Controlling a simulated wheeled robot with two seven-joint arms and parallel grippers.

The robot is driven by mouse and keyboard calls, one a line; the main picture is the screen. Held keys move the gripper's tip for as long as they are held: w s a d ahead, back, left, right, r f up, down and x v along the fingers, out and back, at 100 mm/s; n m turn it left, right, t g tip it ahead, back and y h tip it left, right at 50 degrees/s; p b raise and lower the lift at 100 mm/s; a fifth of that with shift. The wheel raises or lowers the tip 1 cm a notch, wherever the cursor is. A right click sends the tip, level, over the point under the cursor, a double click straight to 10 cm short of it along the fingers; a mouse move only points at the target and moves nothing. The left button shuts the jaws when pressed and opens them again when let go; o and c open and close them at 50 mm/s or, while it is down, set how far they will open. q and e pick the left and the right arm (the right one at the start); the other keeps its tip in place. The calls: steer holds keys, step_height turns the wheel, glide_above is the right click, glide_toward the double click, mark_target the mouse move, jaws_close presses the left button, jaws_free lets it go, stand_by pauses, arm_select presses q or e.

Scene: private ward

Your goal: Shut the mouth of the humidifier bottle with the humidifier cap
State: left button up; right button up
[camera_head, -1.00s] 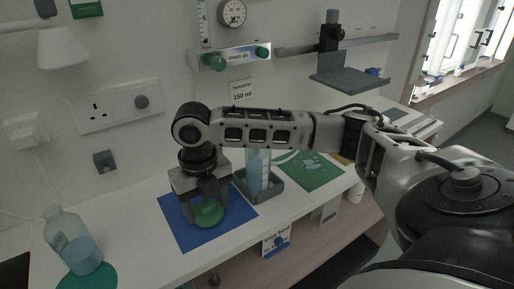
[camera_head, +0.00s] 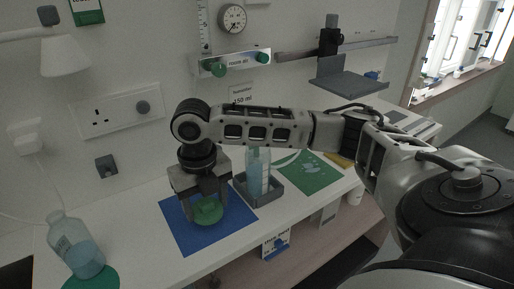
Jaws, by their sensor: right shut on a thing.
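The green humidifier cap (camera_head: 208,212) is between the fingers of my right gripper (camera_head: 208,202), which points down over the blue mat (camera_head: 178,222). The gripper is shut on the cap; any gap between cap and mat is hard to tell. A clear bottle with blue liquid (camera_head: 77,245) stands at the lower left by a green disc, its neck bare. Another clear container with blue liquid (camera_head: 257,172) stands in a grey tray behind the gripper, its top hidden by my arm. I cannot tell for sure which is the humidifier bottle. My left gripper is not in view.
The grey tray (camera_head: 270,192) is right of the blue mat. A green mat (camera_head: 316,176) with small pale pieces lies farther right. The wall carries a socket panel (camera_head: 122,115), a gauge and a flow-meter bar.

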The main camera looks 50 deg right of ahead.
steer(key=shift+r, duration=0.15)
steer(key=shift+r, duration=2.4)
